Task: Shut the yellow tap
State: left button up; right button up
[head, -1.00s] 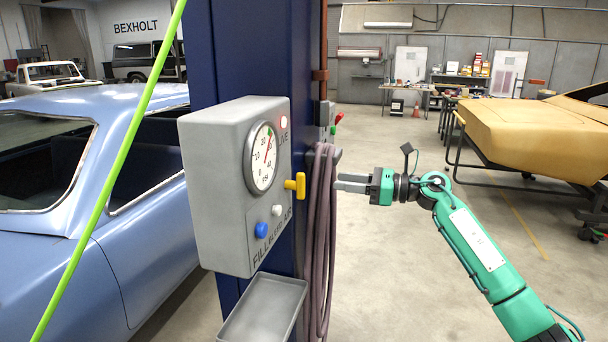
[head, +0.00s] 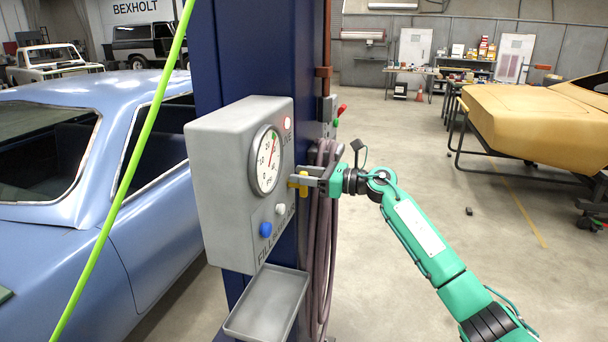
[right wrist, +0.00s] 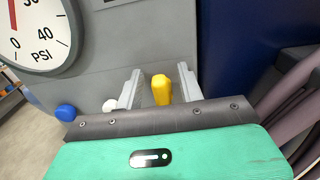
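The yellow tap (head: 303,187) sticks out of the front of a grey box (head: 222,180) on a blue column. In the right wrist view the yellow tap handle (right wrist: 161,90) stands upright between the two fingers, with a gap on each side. My right gripper (head: 304,176) is open around the handle and partly covers it in the head view. My left gripper is not in view.
A mauve hose (head: 322,240) hangs coiled beside the box, close to my right gripper. A grey tray (head: 268,302) juts out below. A blue car (head: 150,235) stands left; open floor lies right.

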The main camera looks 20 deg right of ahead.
grip_shut()
jog(key=shift+m, duration=0.3)
jog(key=m, duration=0.3)
jog(key=shift+w+d+f+m, duration=0.1)
jog(key=shift+w+d+m, duration=0.2)
jog(key=shift+w, duration=0.1)
jog(key=m, duration=0.1)
jog(key=m+p, duration=0.1)
jog(key=m, duration=0.1)
jog(key=shift+w+d+f+m, duration=0.15)
jog(key=shift+w+d+m, duration=0.05)
jog(key=shift+w+m, duration=0.1)
jog(key=shift+w+d+f+m+p, duration=0.15)
jog(key=shift+f+m+p, duration=0.45)
jog(key=shift+m, duration=1.1)
jog(key=shift+w+f+m+p, duration=0.15)
jog(key=shift+m+p, duration=0.9)
jog(key=shift+m, duration=0.65)
jog(key=shift+w+d+f+m+p, duration=0.1)
jog(key=shift+f+m+p, duration=0.5)
jog(key=shift+m, duration=1.1)
jog(key=shift+r, duration=0.2)
